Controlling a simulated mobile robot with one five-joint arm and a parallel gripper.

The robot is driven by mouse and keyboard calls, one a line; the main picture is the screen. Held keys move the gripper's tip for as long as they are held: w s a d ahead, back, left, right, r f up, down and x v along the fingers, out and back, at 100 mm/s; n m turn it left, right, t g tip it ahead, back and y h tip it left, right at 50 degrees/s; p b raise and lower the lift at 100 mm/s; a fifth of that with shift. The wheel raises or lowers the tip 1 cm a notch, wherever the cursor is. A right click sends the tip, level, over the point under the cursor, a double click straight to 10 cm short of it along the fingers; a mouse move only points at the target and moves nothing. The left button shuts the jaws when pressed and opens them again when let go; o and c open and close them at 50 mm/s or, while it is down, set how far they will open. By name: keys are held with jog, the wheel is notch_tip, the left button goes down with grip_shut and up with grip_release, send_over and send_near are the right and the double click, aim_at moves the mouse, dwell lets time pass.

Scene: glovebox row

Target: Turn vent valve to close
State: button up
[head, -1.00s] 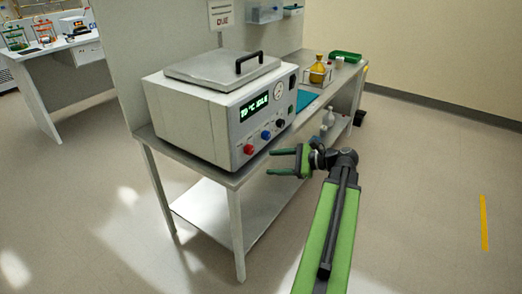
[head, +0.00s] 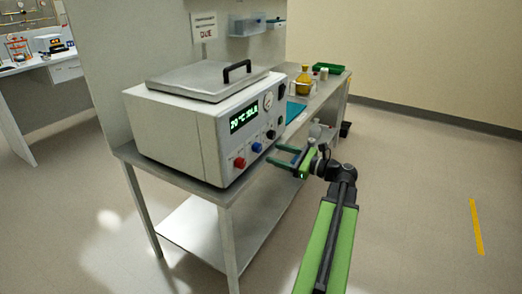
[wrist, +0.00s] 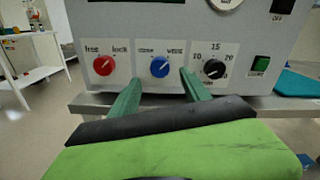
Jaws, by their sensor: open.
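The vent valve appears to be the blue knob (wrist: 159,67) on the white instrument's front panel, under a label whose right word looks like "vent". Its white pointer line seems to lean up and right. The blue knob also shows in the head view (head: 257,147). My gripper (head: 273,154) is open and empty in front of the panel. In the wrist view its two green fingers (wrist: 160,77) point at the panel, one on each side below the blue knob. I cannot tell whether they touch anything.
A red knob (wrist: 103,65) marked free/lock sits left of the blue one, and a black dial (wrist: 213,68) and green switch (wrist: 260,63) sit right. The instrument (head: 180,130) stands on a metal bench (head: 190,180). Floor to the right is open.

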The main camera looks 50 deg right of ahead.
aim_at(260, 148)
jog(key=x, duration=0.6)
jog(key=shift+w, duration=0.25)
grip_shut()
